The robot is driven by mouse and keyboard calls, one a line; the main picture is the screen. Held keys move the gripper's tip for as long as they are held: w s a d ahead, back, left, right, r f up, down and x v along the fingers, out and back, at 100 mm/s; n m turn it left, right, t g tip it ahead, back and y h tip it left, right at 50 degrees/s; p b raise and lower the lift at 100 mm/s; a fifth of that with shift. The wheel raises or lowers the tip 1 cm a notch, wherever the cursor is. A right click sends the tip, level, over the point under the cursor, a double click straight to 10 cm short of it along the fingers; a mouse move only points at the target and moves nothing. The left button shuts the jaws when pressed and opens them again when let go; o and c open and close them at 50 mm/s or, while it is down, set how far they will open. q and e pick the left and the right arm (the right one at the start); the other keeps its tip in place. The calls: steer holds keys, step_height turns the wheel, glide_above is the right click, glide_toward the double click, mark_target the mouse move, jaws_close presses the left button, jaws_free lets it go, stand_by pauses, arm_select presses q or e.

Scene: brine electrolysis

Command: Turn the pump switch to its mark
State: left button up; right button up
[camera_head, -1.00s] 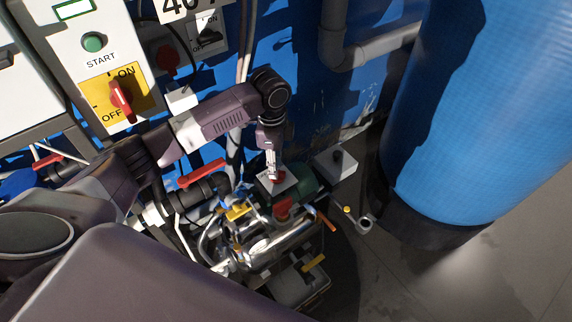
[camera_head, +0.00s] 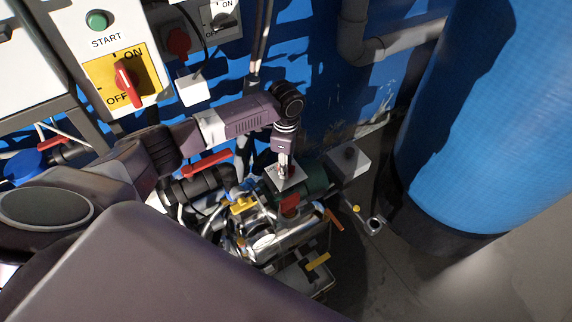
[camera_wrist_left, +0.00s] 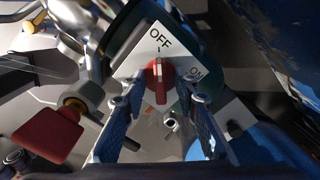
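The pump switch is a red knob (camera_wrist_left: 158,82) on a white plate (camera_wrist_left: 139,66) marked OFF and ON. In the left wrist view the knob stands upright, its pale line toward OFF; ON is at the right. My left gripper (camera_wrist_left: 160,103) is open, one blue finger on each side below the knob, with a gap to it in the picture. In the head view my left gripper (camera_head: 284,169) points down at the plate (camera_head: 294,183) and hides most of the knob. I cannot tell whether the fingers touch it. My right gripper is not in view.
The plate sits on a green motor (camera_head: 316,178) among steel pipes. A red valve handle (camera_head: 207,164) is left of my gripper, and a grey box (camera_head: 349,162) is right. A large blue tank (camera_head: 480,120) stands at the right. A yellow ON/OFF panel (camera_head: 105,88) is upper left.

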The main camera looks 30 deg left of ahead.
arm_select(q)
jaws_close()
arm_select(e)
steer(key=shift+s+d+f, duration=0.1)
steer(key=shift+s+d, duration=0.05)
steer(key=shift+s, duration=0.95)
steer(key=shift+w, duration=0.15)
arm_select(q)
steer(key=shift+r+m+p, duration=0.1)
steer(key=shift+m+p, duration=0.3)
steer(key=shift+m, duration=0.1)
steer(key=shift+m+p, duration=0.55)
steer(key=shift+m, duration=0.45)
steer(key=m+p, duration=0.1)
steer(key=m, duration=0.3)
steer(key=shift+m, duration=0.3)
steer(key=m, duration=0.4)
steer(key=shift+m, duration=0.3)
steer(key=m, duration=0.5)
steer(key=shift+m, duration=0.3)
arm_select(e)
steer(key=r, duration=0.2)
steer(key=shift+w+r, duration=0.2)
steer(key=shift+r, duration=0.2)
